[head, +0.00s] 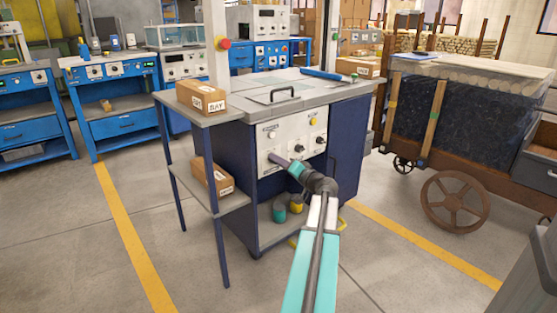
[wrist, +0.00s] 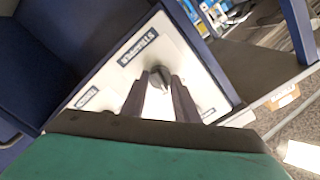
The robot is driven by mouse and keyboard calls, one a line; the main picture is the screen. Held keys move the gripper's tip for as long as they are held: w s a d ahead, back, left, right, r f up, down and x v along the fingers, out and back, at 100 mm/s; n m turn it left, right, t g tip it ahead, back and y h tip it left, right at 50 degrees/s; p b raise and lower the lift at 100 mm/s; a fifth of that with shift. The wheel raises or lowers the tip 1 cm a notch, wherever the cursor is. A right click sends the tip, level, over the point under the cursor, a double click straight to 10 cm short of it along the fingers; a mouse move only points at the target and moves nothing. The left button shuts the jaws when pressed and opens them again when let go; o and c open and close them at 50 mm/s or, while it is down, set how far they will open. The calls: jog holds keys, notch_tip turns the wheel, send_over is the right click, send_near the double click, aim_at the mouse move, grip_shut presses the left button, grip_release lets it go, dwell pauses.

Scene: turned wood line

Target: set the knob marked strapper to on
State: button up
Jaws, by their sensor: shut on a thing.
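A pale control panel (head: 284,137) is on the front of the dark blue machine in the head view. In the wrist view a label reading strapper (wrist: 138,46), tilted and upside down, sits next to a dark knob (wrist: 158,74). My gripper (wrist: 160,88) has its two dark fingers on either side of this knob and is shut on it. In the head view my gripper (head: 277,160) reaches the lower left of the panel, and its fingers hide the knob there. I cannot tell which setting the knob points to.
Other knobs (head: 313,121) sit on the same panel. A side shelf with cardboard boxes (head: 202,97) stands left of the machine. A wheeled wooden cart (head: 463,125) is at the right. The floor between is mostly clear. Green and yellow items (head: 279,210) are below the panel.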

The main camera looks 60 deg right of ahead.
jog(key=shift+m+p, duration=0.95)
jog(key=shift+m, duration=1.05)
jog(key=shift+f, duration=0.1)
jog(key=o, duration=1.1)
jog(key=shift+c, duration=0.2)
jog(key=shift+s, duration=0.1)
jog(key=p+v, duration=0.3)
jog(key=v, duration=1)
jog(key=shift+s, duration=0.35)
jog(key=shift+a, duration=0.15)
